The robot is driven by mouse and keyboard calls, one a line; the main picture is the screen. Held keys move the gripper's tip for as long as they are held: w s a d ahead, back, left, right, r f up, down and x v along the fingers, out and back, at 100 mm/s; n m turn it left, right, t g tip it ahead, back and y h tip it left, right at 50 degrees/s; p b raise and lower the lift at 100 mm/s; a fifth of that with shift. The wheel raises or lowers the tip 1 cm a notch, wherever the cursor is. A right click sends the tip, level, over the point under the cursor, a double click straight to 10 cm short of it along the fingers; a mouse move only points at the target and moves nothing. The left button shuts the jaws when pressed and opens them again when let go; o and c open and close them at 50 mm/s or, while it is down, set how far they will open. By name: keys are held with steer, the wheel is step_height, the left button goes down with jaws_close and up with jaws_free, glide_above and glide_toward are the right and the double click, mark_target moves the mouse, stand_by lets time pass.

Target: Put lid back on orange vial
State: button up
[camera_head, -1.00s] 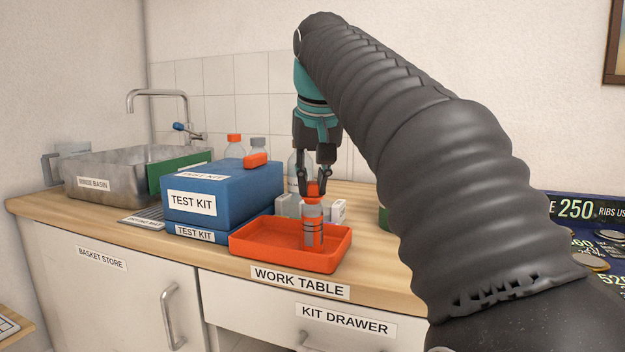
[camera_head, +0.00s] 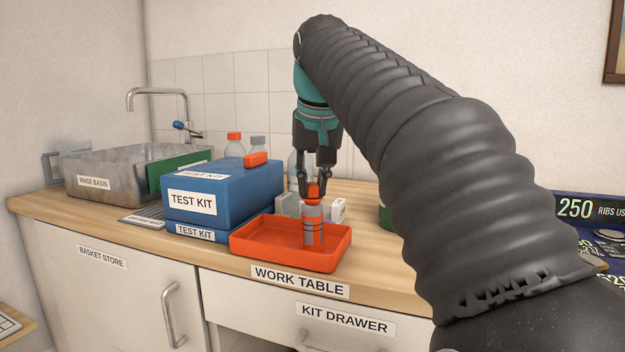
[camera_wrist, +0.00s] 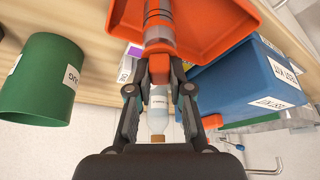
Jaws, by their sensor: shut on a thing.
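My gripper (camera_head: 314,188) is shut on the orange lid (camera_head: 313,191), pointing straight down. The lid is right above the mouth of a clear-grey vial with dark rings (camera_head: 312,225), in line with it. They look to be touching, but I cannot tell whether the lid is seated. The vial stands upright in the orange tray (camera_head: 258,246). In the wrist view the fingers (camera_wrist: 158,82) pinch the lid (camera_wrist: 159,66), and the vial (camera_wrist: 158,28) extends beyond it. The fingers partly hide the lid.
Blue test kit boxes (camera_head: 236,192) with an orange piece (camera_head: 256,159) on top stand left of the tray. Small grey-white boxes (camera_head: 338,209) and a clear bottle (camera_wrist: 158,115) are behind. A green container (camera_wrist: 47,80) is nearby. The rinse basin (camera_head: 88,189) is far left.

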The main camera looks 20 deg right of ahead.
stand_by(0.3)
steer(key=o, duration=1.3)
steer(key=shift+r, duration=0.1)
steer(key=shift+r+p, duration=1.25)
steer(key=shift+p, duration=0.1)
steer(key=shift+r, duration=2.15)
jaws_close()
